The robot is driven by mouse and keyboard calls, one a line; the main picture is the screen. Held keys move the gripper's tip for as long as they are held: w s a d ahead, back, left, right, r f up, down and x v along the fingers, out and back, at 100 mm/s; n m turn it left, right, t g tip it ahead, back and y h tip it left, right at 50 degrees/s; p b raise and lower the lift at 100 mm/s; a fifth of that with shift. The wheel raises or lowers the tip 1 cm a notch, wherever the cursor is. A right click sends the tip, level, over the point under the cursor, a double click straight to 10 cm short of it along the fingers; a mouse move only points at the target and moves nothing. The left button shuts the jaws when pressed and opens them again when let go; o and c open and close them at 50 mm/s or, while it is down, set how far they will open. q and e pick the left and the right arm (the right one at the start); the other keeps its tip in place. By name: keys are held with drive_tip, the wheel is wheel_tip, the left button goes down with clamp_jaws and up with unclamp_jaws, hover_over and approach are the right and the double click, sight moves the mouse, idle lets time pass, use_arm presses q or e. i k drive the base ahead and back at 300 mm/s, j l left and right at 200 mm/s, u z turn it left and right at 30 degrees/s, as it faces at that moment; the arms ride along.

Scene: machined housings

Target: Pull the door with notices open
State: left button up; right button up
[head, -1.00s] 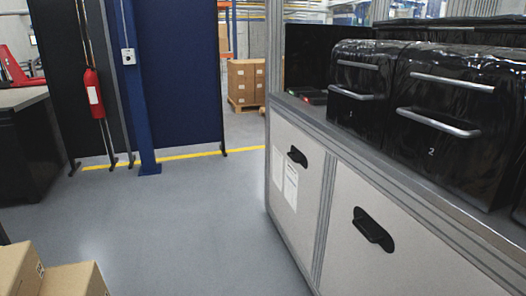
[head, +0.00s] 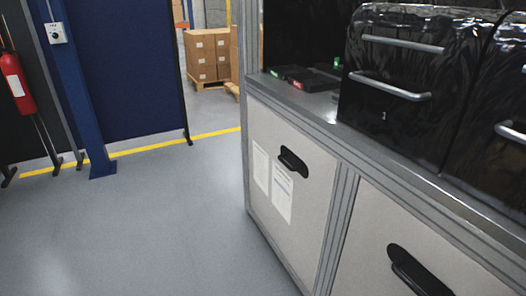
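The door with notices (head: 312,205) is a light grey panel in the lower front of a metal-framed cabinet, right of the middle in the head view. Two white paper sheets (head: 282,192) are fixed on its left part. A black handle (head: 292,161) sits near its top. The door looks shut, flush with the frame. Neither of my grippers shows in the head view.
A second grey door (head: 375,240) with a black handle (head: 416,272) is to the right. Black housings with silver handles (head: 400,85) stand on the cabinet top. Grey floor (head: 150,230) is clear to the left. A fire extinguisher (head: 14,75) and blue post stand further left.

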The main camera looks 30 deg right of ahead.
sight(291, 178)
drive_tip(key=i+z, duration=0.2)
drive_tip(key=i, duration=0.2)
drive_tip(key=i+j+z, duration=0.45)
drive_tip(key=i, duration=0.3)
drive_tip(key=i+j+z, duration=0.9)
drive_tip(key=j, duration=0.15)
drive_tip(key=i+j+z, duration=0.2)
drive_tip(key=j, duration=0.2)
drive_tip(key=j+z, duration=0.15)
drive_tip(key=j, duration=0.25)
